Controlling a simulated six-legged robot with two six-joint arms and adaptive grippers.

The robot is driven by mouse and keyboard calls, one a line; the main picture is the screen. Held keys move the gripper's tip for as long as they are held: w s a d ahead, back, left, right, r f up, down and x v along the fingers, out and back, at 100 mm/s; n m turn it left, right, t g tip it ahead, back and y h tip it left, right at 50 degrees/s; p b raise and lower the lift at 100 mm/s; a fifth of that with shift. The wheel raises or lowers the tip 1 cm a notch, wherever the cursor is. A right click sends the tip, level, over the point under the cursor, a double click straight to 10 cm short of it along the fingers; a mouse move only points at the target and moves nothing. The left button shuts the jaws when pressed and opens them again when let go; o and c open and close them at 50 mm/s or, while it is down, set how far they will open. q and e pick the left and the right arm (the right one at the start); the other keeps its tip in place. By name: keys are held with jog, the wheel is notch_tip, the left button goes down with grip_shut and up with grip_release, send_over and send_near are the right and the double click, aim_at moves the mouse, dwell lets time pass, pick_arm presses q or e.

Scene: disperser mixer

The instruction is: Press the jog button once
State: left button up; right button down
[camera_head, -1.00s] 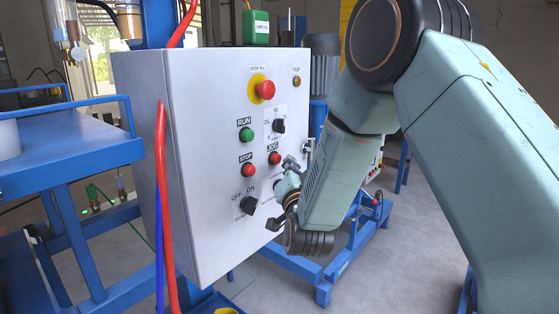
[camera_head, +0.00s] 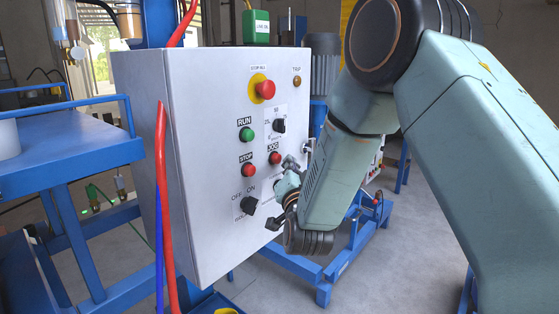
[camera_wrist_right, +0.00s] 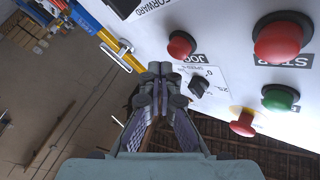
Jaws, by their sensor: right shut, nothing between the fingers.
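The jog button (camera_head: 274,158) is a red round button under a JOG label on the front of a white control box. In the right wrist view the jog button (camera_wrist_right: 181,45) stands above and right of my fingertips. My right gripper (camera_head: 288,162) is close to the panel, just right of and slightly below the jog button in the head view. In the wrist view my right gripper (camera_wrist_right: 160,70) has its fingers together and empty. Its tips appear apart from the button. My left gripper is not in view.
Close to the jog button are the red stop button (camera_head: 248,170), green run button (camera_head: 246,134), speed knob (camera_head: 279,125) and off/on switch (camera_head: 249,205). A red emergency stop (camera_head: 265,90) sits higher. Red hose (camera_head: 162,200) hangs at the box's left edge.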

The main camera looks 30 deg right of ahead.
jog(key=shift+w+a, duration=0.1)
jog(key=shift+w, duration=0.25)
jog(key=shift+w+f, duration=0.1)
dwell(0.3)
jog(key=shift+w+a, duration=0.1)
jog(key=shift+a, duration=0.05)
jog(key=shift+w+b, duration=0.25)
jog(key=shift+b, duration=0.1)
dwell(0.4)
dwell(0.4)
jog(key=shift+s+d, duration=0.2)
jog(key=shift+s, duration=0.75)
jog(key=shift+s+d, duration=0.1)
